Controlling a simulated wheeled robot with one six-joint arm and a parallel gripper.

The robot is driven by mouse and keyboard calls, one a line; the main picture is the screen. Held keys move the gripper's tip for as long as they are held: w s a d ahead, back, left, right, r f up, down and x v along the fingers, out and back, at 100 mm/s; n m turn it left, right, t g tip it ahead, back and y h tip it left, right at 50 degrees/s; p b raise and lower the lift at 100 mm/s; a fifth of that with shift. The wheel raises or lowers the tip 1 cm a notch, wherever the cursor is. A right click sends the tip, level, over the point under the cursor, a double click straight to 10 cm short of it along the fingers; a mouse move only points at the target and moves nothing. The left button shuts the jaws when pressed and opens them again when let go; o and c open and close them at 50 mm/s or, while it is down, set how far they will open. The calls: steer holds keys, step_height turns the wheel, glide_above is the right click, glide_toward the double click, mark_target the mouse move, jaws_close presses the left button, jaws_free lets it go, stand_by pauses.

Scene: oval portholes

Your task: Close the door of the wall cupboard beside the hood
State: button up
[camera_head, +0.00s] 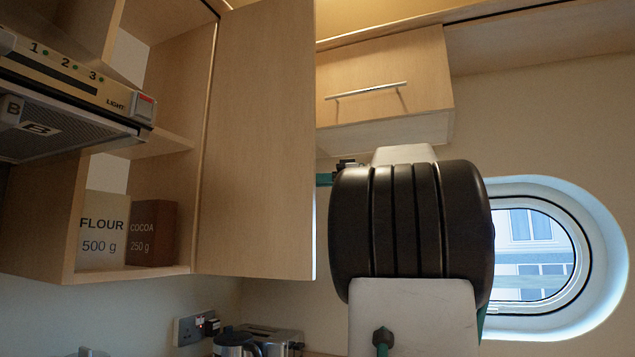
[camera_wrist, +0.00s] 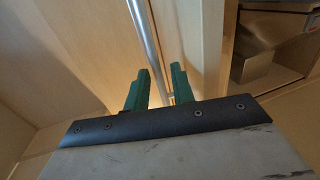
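The wall cupboard (camera_head: 190,120) beside the hood (camera_head: 70,95) stands open in the head view. Its wooden door (camera_head: 255,140) is swung outward to the right of the opening. The door's outer face and handle are hidden from the head camera. In the wrist view a metal bar handle (camera_wrist: 146,40) runs down between the two green fingers of my gripper (camera_wrist: 160,70). The fingers are apart, one on each side of the bar. I cannot tell whether either touches it.
A flour box (camera_head: 104,232) and a cocoa box (camera_head: 152,234) stand on the cupboard's bottom shelf. Another closed cupboard (camera_head: 385,80) hangs to the right of the door. A toaster (camera_head: 268,338) and a kettle (camera_head: 232,342) stand below. An oval porthole (camera_head: 535,255) is at the right.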

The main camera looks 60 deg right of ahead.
mark_target(302, 202)
steer(key=shift+s, duration=0.1)
steer(key=s+d+f, duration=0.2)
steer(key=s+f, duration=0.2)
steer(key=f, duration=0.1)
steer(key=x, duration=0.7)
steer(key=shift+w, duration=0.45)
jaws_close()
